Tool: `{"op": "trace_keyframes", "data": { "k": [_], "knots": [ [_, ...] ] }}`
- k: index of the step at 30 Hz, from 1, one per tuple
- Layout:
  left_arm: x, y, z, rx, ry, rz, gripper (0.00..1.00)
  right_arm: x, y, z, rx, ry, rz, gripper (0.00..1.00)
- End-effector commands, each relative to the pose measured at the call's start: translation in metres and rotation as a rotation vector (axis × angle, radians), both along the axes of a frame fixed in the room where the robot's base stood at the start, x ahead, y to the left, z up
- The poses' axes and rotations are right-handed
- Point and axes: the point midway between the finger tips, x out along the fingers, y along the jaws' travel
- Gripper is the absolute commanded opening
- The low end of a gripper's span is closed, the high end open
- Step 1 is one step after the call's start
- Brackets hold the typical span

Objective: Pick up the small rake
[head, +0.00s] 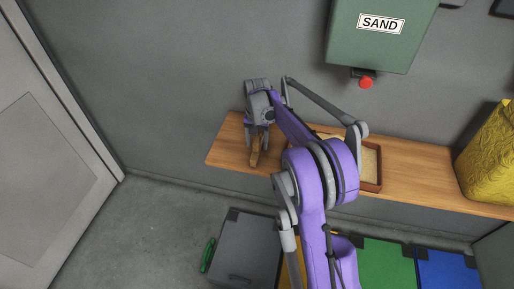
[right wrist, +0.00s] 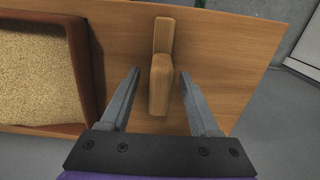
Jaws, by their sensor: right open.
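The small rake (right wrist: 160,85) is a light wooden piece lying on the wooden shelf (right wrist: 225,45). In the head view the rake (head: 255,156) shows near the shelf's left end, partly covered by my gripper. My right gripper (right wrist: 160,74) is open, with one finger on each side of the rake and a visible gap to both. In the head view the right gripper (head: 258,138) points down over the shelf. I cannot tell the exact height of its fingertips above the wood. My left gripper is not in view.
A sand-filled tray (right wrist: 45,70) stands beside the rake, partly behind my arm in the head view. A green SAND box (head: 375,50) with a red knob (head: 366,83) hangs above. A yellow sack (head: 490,155) sits at the right. Grey, green and blue bins stand below.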

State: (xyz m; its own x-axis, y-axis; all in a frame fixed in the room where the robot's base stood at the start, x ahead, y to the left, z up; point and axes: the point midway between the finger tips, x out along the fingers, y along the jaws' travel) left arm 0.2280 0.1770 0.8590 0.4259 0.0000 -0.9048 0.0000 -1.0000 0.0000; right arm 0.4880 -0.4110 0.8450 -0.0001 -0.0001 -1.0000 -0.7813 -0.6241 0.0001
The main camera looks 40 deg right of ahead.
Motion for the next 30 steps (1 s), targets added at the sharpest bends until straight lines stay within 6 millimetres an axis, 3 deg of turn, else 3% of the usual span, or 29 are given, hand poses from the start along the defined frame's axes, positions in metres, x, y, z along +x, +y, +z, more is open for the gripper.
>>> {"op": "trace_keyframes", "data": {
  "k": [2,13,25,30],
  "knots": [
    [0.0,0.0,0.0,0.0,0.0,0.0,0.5,0.0,0.0,0.0,0.0,0.0,0.0,0.62],
    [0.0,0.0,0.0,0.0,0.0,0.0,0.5,0.0,0.0,0.0,0.0,0.0,0.0,0.0],
    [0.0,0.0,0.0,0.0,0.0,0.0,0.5,0.0,0.0,0.002,0.0,0.0,0.0,0.0],
    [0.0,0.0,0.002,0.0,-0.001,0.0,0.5,0.0,0.0,0.022,0.0,0.0,0.0,0.0]
  ]
}}
